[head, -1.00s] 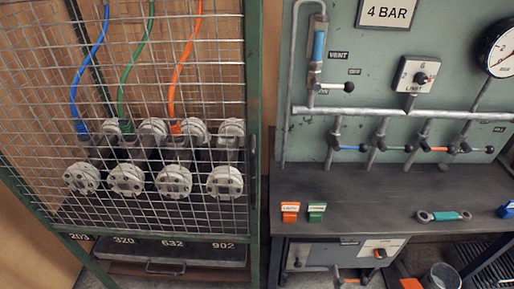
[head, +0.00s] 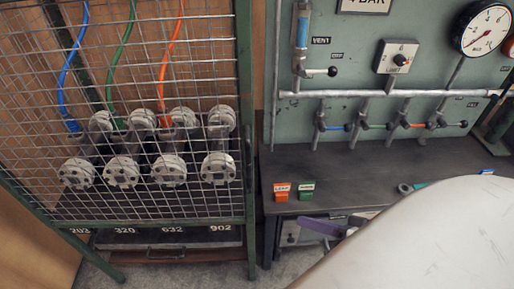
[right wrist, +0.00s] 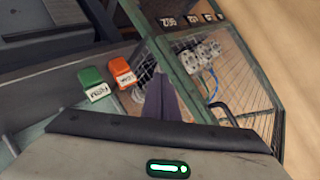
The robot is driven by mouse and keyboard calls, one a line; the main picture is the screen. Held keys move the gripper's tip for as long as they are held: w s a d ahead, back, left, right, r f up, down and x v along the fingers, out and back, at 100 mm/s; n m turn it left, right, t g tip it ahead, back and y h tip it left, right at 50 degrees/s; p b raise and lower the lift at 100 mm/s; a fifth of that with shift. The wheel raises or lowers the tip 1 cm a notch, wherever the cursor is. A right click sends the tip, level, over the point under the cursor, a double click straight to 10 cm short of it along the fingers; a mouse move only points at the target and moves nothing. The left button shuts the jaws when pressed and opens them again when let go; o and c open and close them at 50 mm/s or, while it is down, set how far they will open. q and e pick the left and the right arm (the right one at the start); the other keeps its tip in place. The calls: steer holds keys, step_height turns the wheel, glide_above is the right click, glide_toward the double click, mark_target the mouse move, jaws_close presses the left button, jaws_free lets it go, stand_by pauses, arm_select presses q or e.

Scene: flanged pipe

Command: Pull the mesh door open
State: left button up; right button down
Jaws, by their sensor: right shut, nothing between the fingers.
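The mesh door (head: 150,205) is a wire grid in a green frame on the left of the head view. It looks closed, with flanged pipe ends and hoses behind it. A dark upright handle (head: 249,165) sits on its right edge. In the right wrist view the door (right wrist: 250,80) is on the right, with a dark bar handle (right wrist: 222,112) beside its green frame. My right gripper (head: 322,226) has purple fingers, shut and empty, right of the door and apart from the handle. The fingers also show in the right wrist view (right wrist: 163,98). My left gripper is out of view.
The dark bench (head: 350,175) bears an orange tag block (head: 282,192) and a green one (head: 306,191), close to my right gripper. Behind it stands a green panel (head: 350,60) with pipes, valves and a gauge (head: 487,28). A drawer (head: 170,246) is below the door.

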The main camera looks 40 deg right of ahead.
steer(key=w+r+m+y+p, duration=0.35)
steer(key=r+y, duration=0.55)
steer(key=r, duration=1.1)
steer(key=b+x, duration=0.5)
steer(key=x, duration=0.5)
steer(key=shift+w+a+g, duration=0.2)
steer(key=shift+a+g, duration=0.1)
steer(key=shift+a, duration=0.1)
